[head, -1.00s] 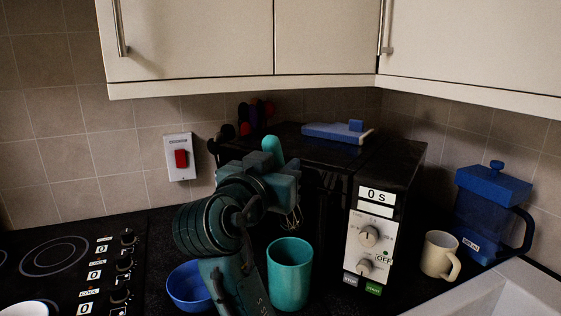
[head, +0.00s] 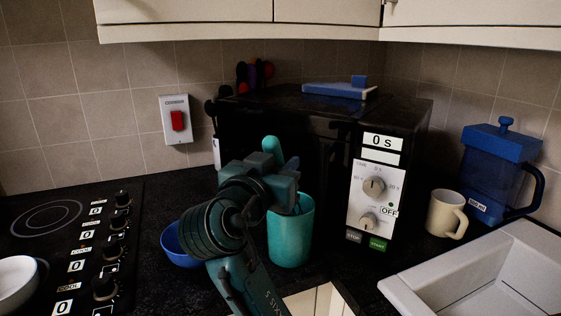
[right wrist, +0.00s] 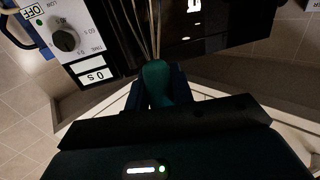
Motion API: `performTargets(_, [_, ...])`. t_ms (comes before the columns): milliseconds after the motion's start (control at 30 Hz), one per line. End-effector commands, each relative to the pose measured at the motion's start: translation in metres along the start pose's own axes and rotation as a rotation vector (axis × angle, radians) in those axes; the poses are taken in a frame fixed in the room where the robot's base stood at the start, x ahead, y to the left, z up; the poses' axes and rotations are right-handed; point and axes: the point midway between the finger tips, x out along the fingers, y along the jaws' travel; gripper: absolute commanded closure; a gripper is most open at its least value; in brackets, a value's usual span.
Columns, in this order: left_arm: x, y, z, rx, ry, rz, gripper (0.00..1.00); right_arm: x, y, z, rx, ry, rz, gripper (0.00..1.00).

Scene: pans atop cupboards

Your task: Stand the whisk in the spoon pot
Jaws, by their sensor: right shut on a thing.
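The whisk has a teal handle (head: 272,149) and thin wires. My right gripper (head: 284,184) is shut on the handle, whose end sticks up above the fingers. The right wrist view shows the handle (right wrist: 157,82) between my fingers, with the wires (right wrist: 145,25) running away from it. The spoon pot is a teal cup (head: 290,240) on the dark worktop. The wires go down at the pot's mouth. Their lower ends are hidden, and I cannot tell how deep they are. My left gripper is not in view.
A black microwave (head: 373,205) stands right behind the pot. A blue bowl (head: 176,246) sits left, partly behind my arm. A cream mug (head: 445,214), a blue jug (head: 492,175) and a white sink (head: 470,285) are at right. The hob (head: 60,240) is at left.

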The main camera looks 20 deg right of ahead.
Motion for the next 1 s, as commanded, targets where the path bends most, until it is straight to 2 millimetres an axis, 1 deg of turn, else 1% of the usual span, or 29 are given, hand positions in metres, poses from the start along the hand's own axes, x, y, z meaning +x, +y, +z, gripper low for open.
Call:
performTargets(67, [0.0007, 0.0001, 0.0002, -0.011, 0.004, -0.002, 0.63, 0.0, 0.0, 0.0027, 0.0, 0.0, 0.0, 0.99])
performTargets(333, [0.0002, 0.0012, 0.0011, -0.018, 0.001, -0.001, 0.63, 0.0, 0.0, 0.0026, 0.0, 0.0, 0.0, 0.99])
performTargets(367, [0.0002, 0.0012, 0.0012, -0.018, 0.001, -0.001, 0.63, 0.0001, 0.0, 0.0028, 0.0, 0.0, 0.0, 0.76])
performTargets(667, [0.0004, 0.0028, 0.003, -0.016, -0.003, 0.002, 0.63, 0.0001, 0.0, 0.0027, 0.0, 0.0, 0.0, 0.51])
performTargets(1000, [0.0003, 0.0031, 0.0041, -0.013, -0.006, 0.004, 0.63, 0.0, 0.0, 0.0026, 0.0, 0.0, 0.0, 0.51])
